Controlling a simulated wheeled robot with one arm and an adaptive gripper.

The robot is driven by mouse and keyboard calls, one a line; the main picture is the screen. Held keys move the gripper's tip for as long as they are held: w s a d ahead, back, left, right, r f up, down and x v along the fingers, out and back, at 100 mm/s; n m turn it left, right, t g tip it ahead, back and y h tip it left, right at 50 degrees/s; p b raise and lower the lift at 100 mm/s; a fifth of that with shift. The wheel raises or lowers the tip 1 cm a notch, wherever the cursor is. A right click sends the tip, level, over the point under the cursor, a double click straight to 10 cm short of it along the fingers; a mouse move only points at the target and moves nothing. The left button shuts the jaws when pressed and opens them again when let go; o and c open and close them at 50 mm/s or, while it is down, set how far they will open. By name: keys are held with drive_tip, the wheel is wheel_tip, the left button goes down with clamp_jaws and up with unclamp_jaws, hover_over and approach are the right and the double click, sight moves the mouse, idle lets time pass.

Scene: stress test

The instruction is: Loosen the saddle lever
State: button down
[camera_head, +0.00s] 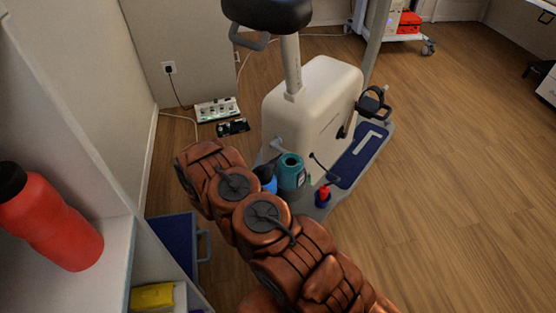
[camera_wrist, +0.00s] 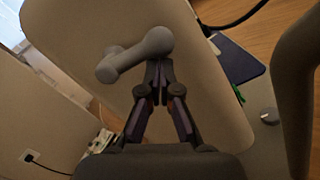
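The exercise bike's cream body (camera_head: 315,105) carries a black saddle (camera_head: 268,12) on a post. A grey lever (camera_head: 276,144) sticks out low on the body's near side. In the wrist view a grey lever (camera_wrist: 128,57) with a rounded end lies across the cream body panel (camera_wrist: 95,30). My gripper's dark fingers (camera_wrist: 160,68) come together at their tips, right at the lever's rounded end. I cannot tell whether any of the lever is between the tips.
A teal container (camera_head: 291,172), a blue bottle (camera_head: 265,178) and a small red-topped item (camera_head: 323,196) stand near the bike's base. A shelf with a red bottle (camera_head: 52,220) is at the left. Open wooden floor (camera_head: 455,190) lies to the right.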

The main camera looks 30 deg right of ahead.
drive_tip(key=shift+s+d+r, duration=0.1)
drive_tip(key=shift+s+r, duration=0.1)
drive_tip(key=shift+r, duration=0.15)
drive_tip(key=s+a+f, duration=0.1)
drive_tip(key=a+f, duration=0.3)
drive_tip(key=a, duration=0.6)
drive_tip(key=shift+s+a+f, duration=0.2)
drive_tip(key=shift+a+f, duration=0.1)
drive_tip(key=shift+a, duration=0.05)
